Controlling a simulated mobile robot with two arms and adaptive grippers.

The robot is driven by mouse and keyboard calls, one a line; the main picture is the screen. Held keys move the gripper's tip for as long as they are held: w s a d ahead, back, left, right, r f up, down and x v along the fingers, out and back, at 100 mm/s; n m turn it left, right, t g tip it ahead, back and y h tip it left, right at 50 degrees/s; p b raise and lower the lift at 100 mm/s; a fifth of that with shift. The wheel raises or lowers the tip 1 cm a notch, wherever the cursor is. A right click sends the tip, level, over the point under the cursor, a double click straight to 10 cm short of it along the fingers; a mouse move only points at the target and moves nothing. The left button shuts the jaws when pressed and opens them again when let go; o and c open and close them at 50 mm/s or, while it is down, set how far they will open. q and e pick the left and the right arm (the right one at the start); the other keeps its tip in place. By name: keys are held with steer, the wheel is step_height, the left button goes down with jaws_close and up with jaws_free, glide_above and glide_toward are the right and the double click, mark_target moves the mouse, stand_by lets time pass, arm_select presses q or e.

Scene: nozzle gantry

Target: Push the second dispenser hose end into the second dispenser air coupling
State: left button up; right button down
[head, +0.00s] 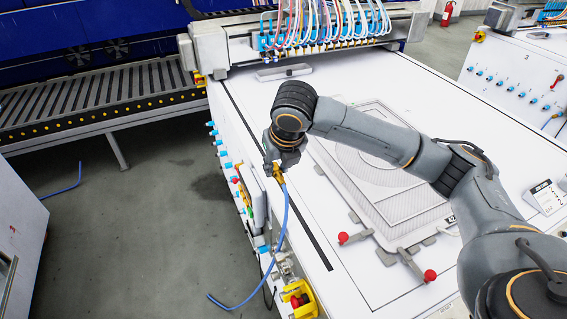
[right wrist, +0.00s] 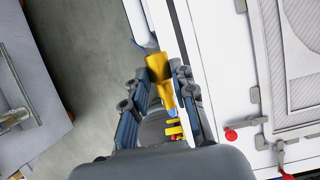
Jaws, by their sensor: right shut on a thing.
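My right gripper (head: 277,168) is shut on the yellow end fitting (head: 279,178) of a blue hose (head: 286,215), above the left edge of the white machine table. The hose hangs from it down past the table's side, its lower part curving left over the floor. In the right wrist view the yellow fitting (right wrist: 160,72) sits between the two fingers of the gripper (right wrist: 160,90). A row of blue couplings (head: 221,153) runs along the table's left side. I cannot tell which is the second dispenser air coupling. My left gripper is not in view.
A gantry (head: 320,45) with several nozzles and coloured hoses spans the table's back. Red-knobbed clamps (head: 430,275) stand on the tabletop near a framed plate (head: 430,200). A roller conveyor (head: 90,95) is at left. Another blue hose (head: 65,188) lies on the open floor.

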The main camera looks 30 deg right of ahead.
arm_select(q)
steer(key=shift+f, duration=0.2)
arm_select(e)
steer(key=shift+s+a+r, duration=0.4)
steer(key=shift+s+a, duration=0.2)
steer(key=shift+s, duration=0.1)
steer(key=shift+s+a+r, duration=0.4)
steer(key=shift+s+a, duration=0.2)
steer(key=shift+s, duration=0.05)
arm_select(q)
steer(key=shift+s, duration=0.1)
